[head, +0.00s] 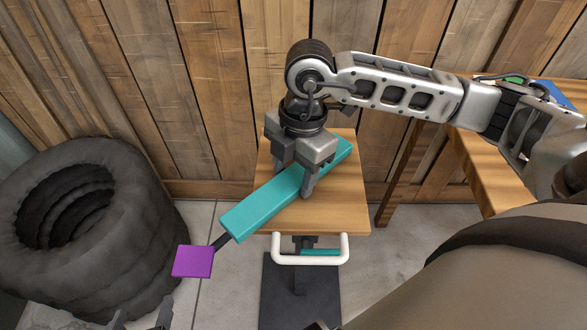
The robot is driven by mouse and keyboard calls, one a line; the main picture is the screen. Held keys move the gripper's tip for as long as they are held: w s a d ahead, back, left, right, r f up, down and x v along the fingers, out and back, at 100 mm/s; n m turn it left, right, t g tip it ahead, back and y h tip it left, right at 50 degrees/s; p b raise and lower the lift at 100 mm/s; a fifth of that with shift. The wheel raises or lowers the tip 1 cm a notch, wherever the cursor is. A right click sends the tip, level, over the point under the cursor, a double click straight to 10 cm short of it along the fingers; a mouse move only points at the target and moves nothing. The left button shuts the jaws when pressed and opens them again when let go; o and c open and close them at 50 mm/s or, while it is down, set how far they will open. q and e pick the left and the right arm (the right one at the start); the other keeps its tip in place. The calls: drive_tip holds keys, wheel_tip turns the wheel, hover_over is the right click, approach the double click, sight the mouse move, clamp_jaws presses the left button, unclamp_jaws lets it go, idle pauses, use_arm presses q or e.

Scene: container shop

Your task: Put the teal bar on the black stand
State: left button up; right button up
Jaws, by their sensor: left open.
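The teal bar (270,208) lies slanted across a small wooden top (340,215). A short dark rod joins its lower left end to a flat purple square (193,261), which overhangs the wooden top's left edge. My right gripper (297,180) is down over the bar's upper right part. One finger shows on the near side of the bar; the far finger is mostly hidden, so its grip is unclear. My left gripper (141,319) is open at the bottom edge, only its fingertips showing. Below the wooden top is a black stand (299,295) with a post and flat base.
A white handle (310,262) sticks out below the wooden top's front, with a teal strip inside it. Stacked black tires (140,225) stand at the left. A wooden table (490,180) stands at the right. A plank wall closes the back.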

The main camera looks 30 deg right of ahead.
sight(300, 172)
drive_tip(key=shift+o, duration=0.9)
drive_tip(key=shift+r, duration=0.15)
drive_tip(key=shift+r, duration=0.2)
wheel_tip(300, 172, up, 12)
drive_tip(key=d, duration=0.1)
drive_tip(key=shift+w+d+f+p, duration=0.2)
drive_tip(key=shift+d+p, duration=0.15)
drive_tip(key=shift+p, duration=0.05)
